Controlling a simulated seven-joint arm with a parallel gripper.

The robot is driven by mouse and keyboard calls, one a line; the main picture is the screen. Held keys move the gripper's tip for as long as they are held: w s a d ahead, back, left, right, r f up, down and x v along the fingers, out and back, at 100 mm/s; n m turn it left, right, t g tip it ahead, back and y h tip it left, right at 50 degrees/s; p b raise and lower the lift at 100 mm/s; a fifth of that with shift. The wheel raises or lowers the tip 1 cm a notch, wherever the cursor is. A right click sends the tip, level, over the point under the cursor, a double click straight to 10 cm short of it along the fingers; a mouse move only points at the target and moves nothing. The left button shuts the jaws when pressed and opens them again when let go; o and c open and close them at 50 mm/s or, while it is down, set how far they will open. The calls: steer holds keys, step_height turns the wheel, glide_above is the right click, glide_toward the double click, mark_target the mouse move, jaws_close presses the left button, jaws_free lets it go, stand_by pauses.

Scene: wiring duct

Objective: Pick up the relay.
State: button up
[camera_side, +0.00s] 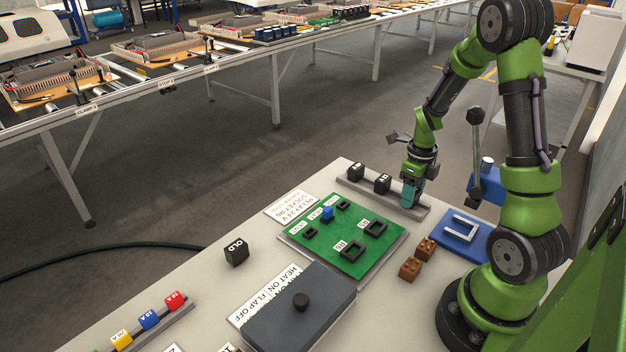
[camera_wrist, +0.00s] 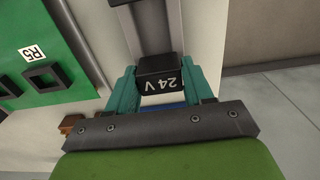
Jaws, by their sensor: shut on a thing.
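My gripper (camera_side: 411,194) is at the right end of the grey rail (camera_side: 352,190), its teal fingers low over it. In the wrist view my gripper (camera_wrist: 161,90) is shut on a black relay (camera_wrist: 160,75) marked 24 V, with one finger on each side. The fingers hide this relay in the side view. I cannot tell whether it still touches the rail. Two more black relays, a left one (camera_side: 356,172) and a right one (camera_side: 382,184), sit on the same rail.
A green board (camera_side: 310,255) with several black sockets and a blue block (camera_side: 327,213) lies beside the rail. A black block marked OLD (camera_side: 236,251), a dark flap box (camera_side: 290,325), brown blocks (camera_side: 411,268) and a blue tray (camera_side: 447,240) stand nearby.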

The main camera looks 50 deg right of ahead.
steer(key=shift+c, duration=0.5)
step_height(320, 180, up, 9)
steer(key=shift+w+a+r, duration=0.1)
steer(key=w+a+m, duration=0.1)
steer(key=a+m, duration=2.2)
steer(key=m, duration=1.3)
steer(key=shift+w+a+r, duration=0.15)
steer(key=shift+r, duration=0.1)
steer(key=shift+f, duration=2.9)
